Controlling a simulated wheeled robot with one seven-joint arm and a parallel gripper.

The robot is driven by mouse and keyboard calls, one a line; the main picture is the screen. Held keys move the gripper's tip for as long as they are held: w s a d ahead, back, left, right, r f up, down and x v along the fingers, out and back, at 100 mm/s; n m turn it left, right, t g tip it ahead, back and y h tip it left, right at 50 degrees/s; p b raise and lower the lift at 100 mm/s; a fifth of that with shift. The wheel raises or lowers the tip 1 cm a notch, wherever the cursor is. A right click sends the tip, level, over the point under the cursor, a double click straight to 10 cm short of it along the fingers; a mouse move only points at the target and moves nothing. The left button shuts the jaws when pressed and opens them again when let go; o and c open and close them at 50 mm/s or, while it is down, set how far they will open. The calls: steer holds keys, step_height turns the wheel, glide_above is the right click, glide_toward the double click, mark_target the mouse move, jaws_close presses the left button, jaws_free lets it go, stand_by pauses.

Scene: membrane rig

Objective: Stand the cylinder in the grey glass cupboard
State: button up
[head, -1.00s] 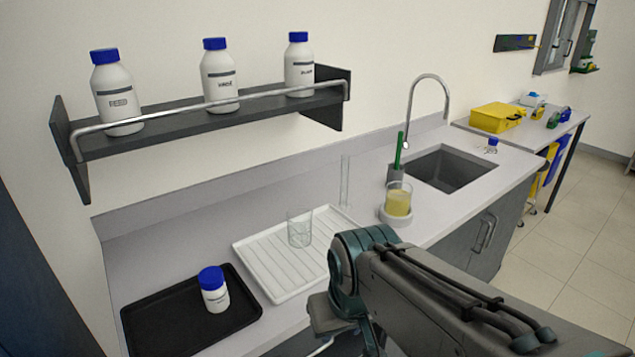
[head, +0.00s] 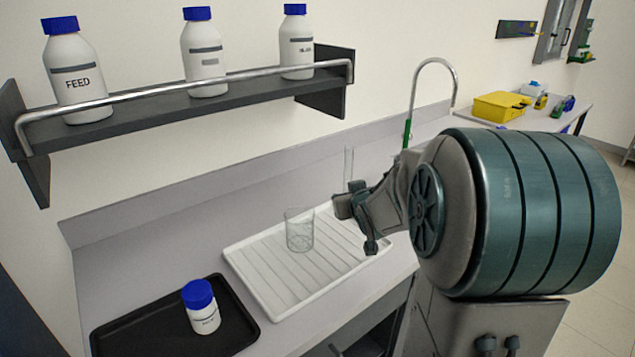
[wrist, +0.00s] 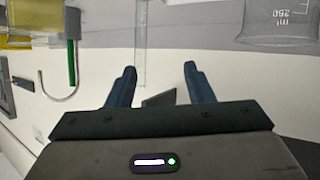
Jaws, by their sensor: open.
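The cylinder (head: 348,167) is a slim clear glass tube standing upright at the back of the counter, behind the white drying tray. In the head view my gripper hides its lower part. In the wrist view the cylinder (wrist: 141,45) shows upside down, ahead of the fingers and nearer the left one. My gripper (wrist: 160,72) is open and empty, its fingers apart from the cylinder; it also shows in the head view (head: 356,226). A grey-framed wall unit with handles (head: 554,35), probably the glass cupboard, hangs at the far upper right, partly cut off.
A glass beaker (head: 299,230) stands on the white tray (head: 262,291), left of my gripper. A blue-capped bottle (head: 202,308) stands on a black tray (head: 125,337). A shelf (head: 150,103) with bottles hangs above.

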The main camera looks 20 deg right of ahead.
mark_target(351, 156)
steer(key=w+d+t, duration=0.1)
steer(key=w+d, duration=0.1)
steer(key=w, duration=0.2)
steer(key=w+d+r+t, duration=0.1)
steer(key=w+d+t, duration=0.1)
steer(key=w, duration=0.2)
steer(key=w+d+t+y, duration=0.1)
steer(key=w+d+t, duration=0.1)
steer(key=w, duration=0.1)
steer(key=shift+w+d+r+b, duration=0.2)
steer(key=shift+w+d+b, duration=0.15)
steer(key=shift+w, duration=0.05)
steer(key=shift+w+r+p, duration=0.2)
steer(key=shift+w+p, duration=0.5)
steer(key=shift+w, duration=2.05)
jaws_close()
